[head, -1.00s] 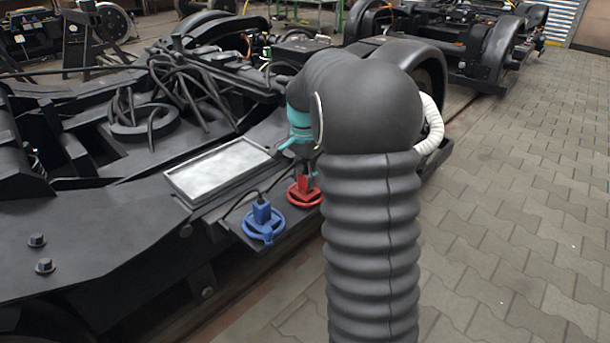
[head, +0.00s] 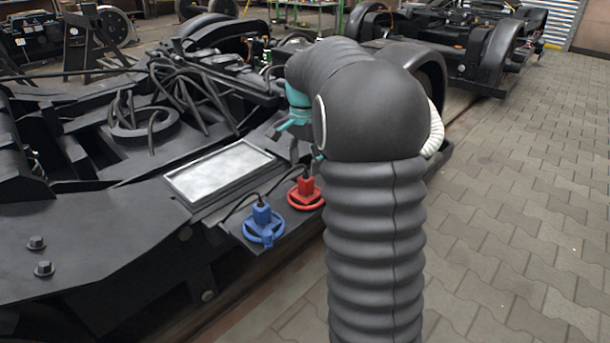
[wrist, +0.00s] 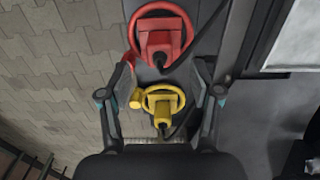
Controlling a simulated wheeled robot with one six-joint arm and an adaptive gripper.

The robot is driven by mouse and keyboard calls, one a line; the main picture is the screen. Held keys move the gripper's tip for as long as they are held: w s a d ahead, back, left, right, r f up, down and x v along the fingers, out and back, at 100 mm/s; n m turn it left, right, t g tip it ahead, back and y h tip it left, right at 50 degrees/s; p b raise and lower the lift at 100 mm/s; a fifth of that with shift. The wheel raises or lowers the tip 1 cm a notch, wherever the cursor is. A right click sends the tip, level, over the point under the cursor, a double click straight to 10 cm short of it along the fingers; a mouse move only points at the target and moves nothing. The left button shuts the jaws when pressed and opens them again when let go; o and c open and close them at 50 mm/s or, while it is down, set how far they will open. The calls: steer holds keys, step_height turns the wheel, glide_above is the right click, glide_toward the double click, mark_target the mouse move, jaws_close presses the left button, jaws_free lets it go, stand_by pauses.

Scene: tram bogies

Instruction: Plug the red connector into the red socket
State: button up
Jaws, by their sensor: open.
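The red connector (head: 306,185) stands upright in the ring of the red socket (head: 306,202) on the dark bogie ledge, with a black cable leaving it. In the wrist view the red connector (wrist: 160,42) sits within the red socket ring (wrist: 141,20) near the top. My gripper (wrist: 166,78) is open and empty, its two fingers spread wide. In the head view my gripper (head: 304,152) is above and behind the red connector, apart from it, partly hidden by my arm. How deep the connector sits cannot be told.
A blue connector (head: 261,214) in a blue socket (head: 250,228) stands left of the red one. A yellow connector (wrist: 162,118) in a yellow socket (wrist: 177,94) shows below the red one in the wrist view. A framed tray (head: 220,170) lies behind. Paved floor is clear at right.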

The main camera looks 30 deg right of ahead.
step_height(320, 180, up, 6)
steer(key=shift+r, duration=0.2)
stand_by(0.6)
